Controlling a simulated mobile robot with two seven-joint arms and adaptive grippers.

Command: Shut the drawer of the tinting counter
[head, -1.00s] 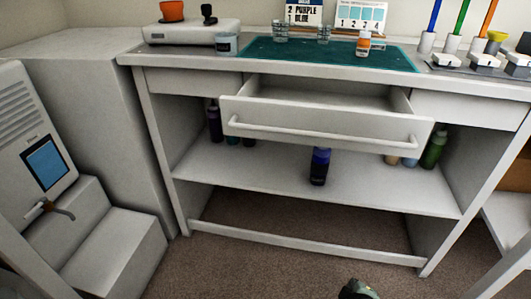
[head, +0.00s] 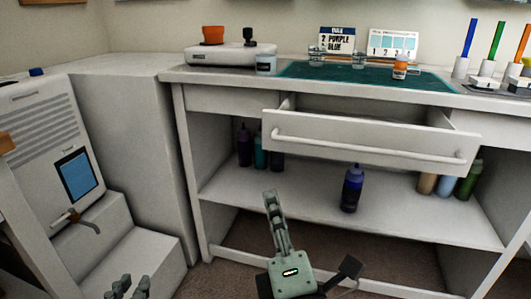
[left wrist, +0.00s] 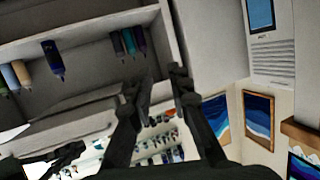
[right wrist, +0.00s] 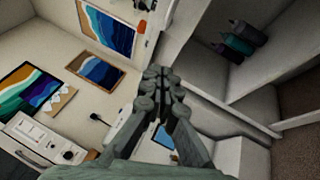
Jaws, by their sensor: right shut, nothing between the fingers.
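The tinting counter (head: 335,233) stands ahead in the head view. Its middle drawer (head: 365,142) is pulled out, with a long bar handle (head: 365,148) across its front. My right gripper (head: 270,197) is shut and empty, pointing up in front of the counter, below and left of the drawer and apart from it. Its closed fingers also show in the right wrist view (right wrist: 160,80). My left gripper (head: 128,288) is at the bottom left of the head view, well away from the drawer. In the left wrist view its fingers (left wrist: 163,75) are apart with nothing between them.
The countertop holds a green mat (head: 440,83), a scale (head: 222,55) and small jars. A dispenser with a screen (head: 50,140) stands at the left.

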